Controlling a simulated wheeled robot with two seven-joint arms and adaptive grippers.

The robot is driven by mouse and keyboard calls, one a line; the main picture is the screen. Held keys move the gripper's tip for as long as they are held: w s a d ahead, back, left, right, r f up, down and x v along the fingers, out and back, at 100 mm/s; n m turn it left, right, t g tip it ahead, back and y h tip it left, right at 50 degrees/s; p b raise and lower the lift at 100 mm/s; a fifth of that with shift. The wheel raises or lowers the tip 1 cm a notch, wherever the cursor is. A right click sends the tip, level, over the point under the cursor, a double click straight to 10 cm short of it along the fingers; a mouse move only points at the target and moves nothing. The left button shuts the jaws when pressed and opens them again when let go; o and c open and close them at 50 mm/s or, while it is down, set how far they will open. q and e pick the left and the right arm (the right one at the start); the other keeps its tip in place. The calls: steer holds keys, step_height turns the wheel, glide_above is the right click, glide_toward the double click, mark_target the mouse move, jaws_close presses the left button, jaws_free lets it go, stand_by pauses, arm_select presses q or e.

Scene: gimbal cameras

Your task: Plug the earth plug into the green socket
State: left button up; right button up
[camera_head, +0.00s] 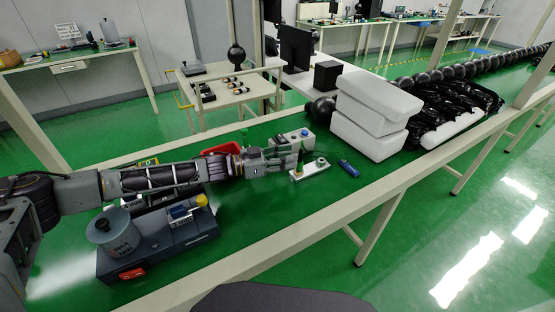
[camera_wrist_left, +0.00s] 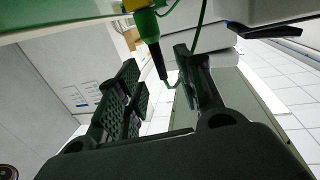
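A slim green plug with a dark tip (camera_wrist_left: 149,28) and a thin green cable show at the top of the left wrist view. In the head view a small dark-green upright piece (camera_head: 300,157), which looks like it, stands at the white socket plate (camera_head: 313,172). My left gripper (camera_head: 289,154) reaches to the left side of that plate. Its two fingers (camera_wrist_left: 157,88) are apart, with the plug's tip seen between them; I see no finger clearly touching it. The green socket is too small to make out. My right gripper is not in view.
A white box with a blue knob (camera_head: 305,134) stands just behind the plate, and a red tray (camera_head: 221,149) lies behind my arm. A blue object (camera_head: 348,168) lies to the right, before white blocks (camera_head: 371,127). A grey device (camera_head: 160,243) stands below my forearm.

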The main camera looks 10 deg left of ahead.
mark_target(300, 161)
arm_select(q)
steer(key=x, duration=0.2)
steer(key=shift+w+d, duration=0.1)
steer(key=shift+d, duration=0.2)
steer(key=shift+b+x, duration=0.4)
steer(key=shift+x, duration=0.65)
steer(key=shift+d, duration=0.15)
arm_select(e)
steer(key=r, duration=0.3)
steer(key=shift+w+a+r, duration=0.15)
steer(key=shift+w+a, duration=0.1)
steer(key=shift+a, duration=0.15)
arm_select(q)
steer(key=shift+w, duration=0.1)
steer(key=shift+c, duration=0.3)
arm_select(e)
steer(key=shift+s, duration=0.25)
arm_select(q)
steer(key=c, duration=0.4)
jaws_close()
steer(key=shift+c, duration=1.2)
jaws_free()
jaws_close()
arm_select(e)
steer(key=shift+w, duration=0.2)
